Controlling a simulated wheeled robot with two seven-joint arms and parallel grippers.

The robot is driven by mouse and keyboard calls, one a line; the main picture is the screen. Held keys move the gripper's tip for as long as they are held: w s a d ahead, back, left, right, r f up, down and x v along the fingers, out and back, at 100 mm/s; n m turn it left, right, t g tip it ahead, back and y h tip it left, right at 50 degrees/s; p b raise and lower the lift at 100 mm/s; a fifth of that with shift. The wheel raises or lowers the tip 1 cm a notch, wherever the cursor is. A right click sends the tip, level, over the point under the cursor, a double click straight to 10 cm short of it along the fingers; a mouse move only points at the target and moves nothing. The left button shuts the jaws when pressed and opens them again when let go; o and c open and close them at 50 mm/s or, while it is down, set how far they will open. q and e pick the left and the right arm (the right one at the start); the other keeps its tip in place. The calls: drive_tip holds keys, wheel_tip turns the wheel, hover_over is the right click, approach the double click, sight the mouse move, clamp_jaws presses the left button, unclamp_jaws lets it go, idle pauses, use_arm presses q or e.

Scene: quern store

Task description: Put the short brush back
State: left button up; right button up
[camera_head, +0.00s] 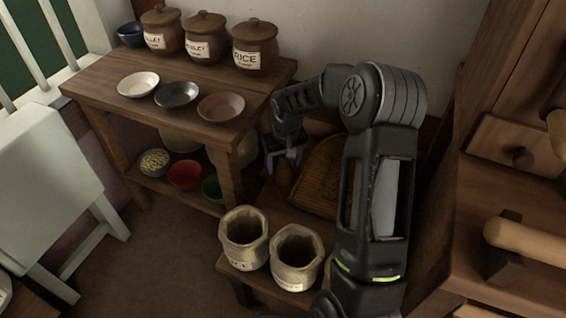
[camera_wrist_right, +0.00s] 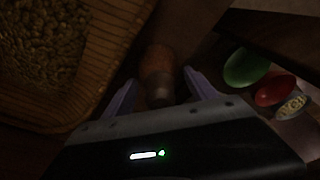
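My right gripper (camera_head: 285,158) reaches down beside the wooden table, near a shallow grain tray. In the right wrist view its two purple fingers (camera_wrist_right: 160,82) are apart, with a short brown cylindrical thing (camera_wrist_right: 158,66) between them. This looks like the short brush, standing with its narrower end toward the camera. A dark gap shows on each side of it, so the fingers do not appear to touch it. Its lower part is dark and hard to make out. In the head view it is a small brown shape just below the fingers. My left gripper is not in view.
The grain tray (camera_wrist_right: 88,62) lies close beside the gripper. The wooden table (camera_head: 100,78) holds lidded jars and three small dishes; bowls, including a red bowl (camera_head: 184,174), stand on its lower shelf. Two open sacks (camera_head: 244,254) stand in front. A wooden cabinet (camera_head: 500,190) is at right.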

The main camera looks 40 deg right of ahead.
drive_tip(key=shift+o, duration=0.8)
drive_tip(key=shift+r, duration=0.2)
drive_tip(key=r+p, duration=0.1)
drive_tip(key=r, duration=0.3)
drive_tip(key=s+r+p, duration=0.1)
drive_tip(key=r+p, duration=0.1)
drive_tip(key=r, duration=0.1)
drive_tip(key=r+p, duration=0.1)
drive_tip(key=r, duration=0.3)
drive_tip(key=shift+s+a+r, duration=0.3)
drive_tip(key=shift+s+r, duration=0.05)
drive_tip(key=shift+p, duration=0.3)
